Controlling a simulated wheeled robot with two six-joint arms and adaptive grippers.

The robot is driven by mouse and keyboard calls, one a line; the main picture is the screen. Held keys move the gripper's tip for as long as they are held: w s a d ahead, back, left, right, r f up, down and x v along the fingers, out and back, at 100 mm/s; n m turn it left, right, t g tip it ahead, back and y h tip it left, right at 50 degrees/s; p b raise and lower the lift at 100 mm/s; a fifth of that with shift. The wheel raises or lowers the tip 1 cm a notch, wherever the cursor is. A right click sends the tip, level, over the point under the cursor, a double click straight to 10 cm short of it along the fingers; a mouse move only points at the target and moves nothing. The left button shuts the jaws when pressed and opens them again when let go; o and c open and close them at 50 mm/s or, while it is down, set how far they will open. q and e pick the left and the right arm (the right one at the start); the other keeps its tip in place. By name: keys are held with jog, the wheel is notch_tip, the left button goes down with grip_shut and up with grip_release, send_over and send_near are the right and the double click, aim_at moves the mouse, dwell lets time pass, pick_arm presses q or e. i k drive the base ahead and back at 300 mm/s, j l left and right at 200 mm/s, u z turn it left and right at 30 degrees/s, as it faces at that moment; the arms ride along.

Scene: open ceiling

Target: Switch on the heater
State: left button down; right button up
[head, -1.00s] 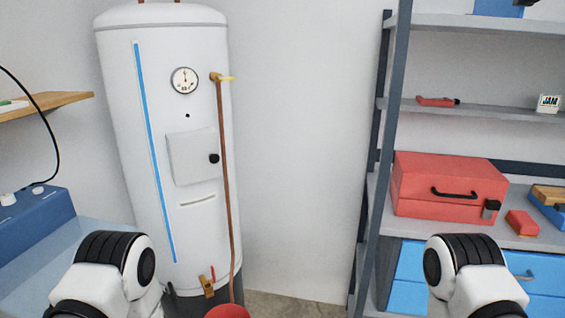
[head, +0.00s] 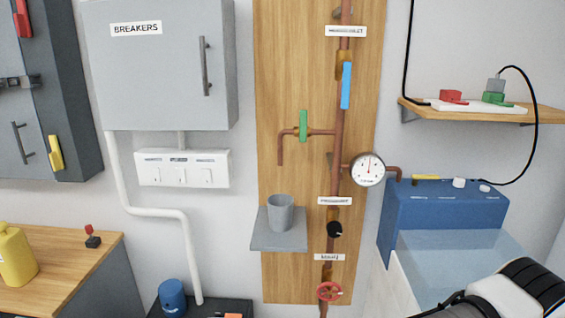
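The heater, a tall white tank in the earlier frame, is out of view now. A closed grey box labelled BREAKERS (head: 160,65) hangs on the wall with an upright handle. Below it is a white panel with three switches (head: 181,169); their positions are too small to tell. On a wooden board, a copper pipe (head: 336,160) carries a blue lever (head: 346,86), a green lever (head: 303,126), a black knob (head: 335,229) and a red wheel (head: 329,291). A round gauge (head: 367,169) sits beside it. Only an arm link of mine shows at bottom right; neither gripper is visible.
A wooden shelf (head: 540,114) at right holds a white power strip (head: 483,106) with red, green and grey plugs. A blue unit (head: 440,205) stands below. A grey cup (head: 281,213) sits on a small ledge. A yellow bottle (head: 15,255) stands on the counter at left.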

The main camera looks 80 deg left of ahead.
aim_at(155, 171)
jog(key=u, duration=3.15)
